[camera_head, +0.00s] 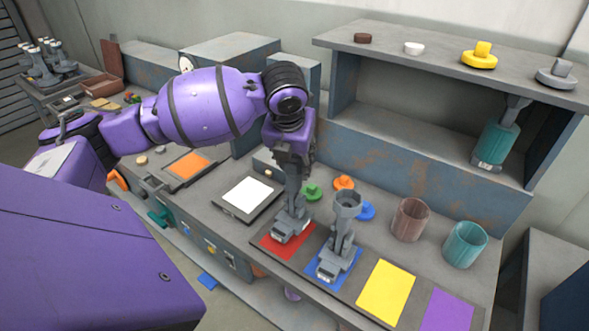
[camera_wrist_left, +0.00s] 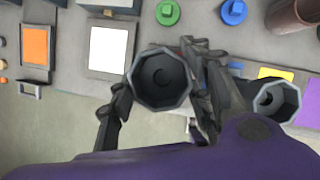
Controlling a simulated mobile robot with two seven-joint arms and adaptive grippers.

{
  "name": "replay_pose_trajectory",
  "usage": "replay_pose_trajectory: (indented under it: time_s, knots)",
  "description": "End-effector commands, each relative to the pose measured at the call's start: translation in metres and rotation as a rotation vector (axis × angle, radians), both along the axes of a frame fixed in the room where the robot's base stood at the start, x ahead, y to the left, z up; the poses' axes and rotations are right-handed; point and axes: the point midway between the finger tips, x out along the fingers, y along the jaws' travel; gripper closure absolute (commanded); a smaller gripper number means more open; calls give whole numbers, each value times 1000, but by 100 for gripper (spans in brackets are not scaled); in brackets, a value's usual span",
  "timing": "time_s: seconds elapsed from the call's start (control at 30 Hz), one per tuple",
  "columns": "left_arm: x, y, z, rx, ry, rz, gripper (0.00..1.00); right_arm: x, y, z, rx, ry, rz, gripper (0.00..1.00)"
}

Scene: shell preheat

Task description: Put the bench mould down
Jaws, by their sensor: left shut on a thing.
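The bench mould (camera_head: 291,226) is a grey piece with a wide foot and a narrower stem. My left gripper (camera_head: 293,178) is shut on its upper part, from above. The mould stands upright over the red mat (camera_head: 270,246); I cannot tell whether its foot touches the mat. In the left wrist view its octagonal open cup (camera_wrist_left: 161,78) lies between the two fingers. The gripper hides the cup in the head view. A similar grey mould (camera_head: 345,205) stands upright on the blue mat (camera_head: 325,276), just right of the held one. My right gripper is not in view.
Yellow (camera_head: 385,291) and purple (camera_head: 447,311) mats are empty. Green (camera_head: 312,191), orange (camera_head: 344,183) and blue (camera_head: 366,211) knobbed pieces lie behind. Brown (camera_head: 410,220) and teal (camera_head: 465,245) cups stand at right. A shelf (camera_head: 430,65) rises at the back.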

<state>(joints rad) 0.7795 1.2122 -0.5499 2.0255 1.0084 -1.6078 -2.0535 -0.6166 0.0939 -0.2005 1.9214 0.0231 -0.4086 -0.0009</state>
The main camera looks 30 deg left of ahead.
Motion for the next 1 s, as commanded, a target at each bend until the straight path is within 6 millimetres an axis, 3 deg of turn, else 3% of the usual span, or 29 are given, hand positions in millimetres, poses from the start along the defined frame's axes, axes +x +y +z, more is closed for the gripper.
replay_pose_trajectory:
  time_s: [0.37,0.73,0.77,0.87,1.0]
  knots:
    - [9,2,-35,-2,-7,1,100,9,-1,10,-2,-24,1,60]
    - [8,2,-42,1,-4,1,100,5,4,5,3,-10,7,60]
    - [8,2,-42,0,-1,1,50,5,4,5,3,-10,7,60]
    - [8,2,-42,0,-1,1,37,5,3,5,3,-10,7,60]
    - [8,2,-42,0,-1,1,35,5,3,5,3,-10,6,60]
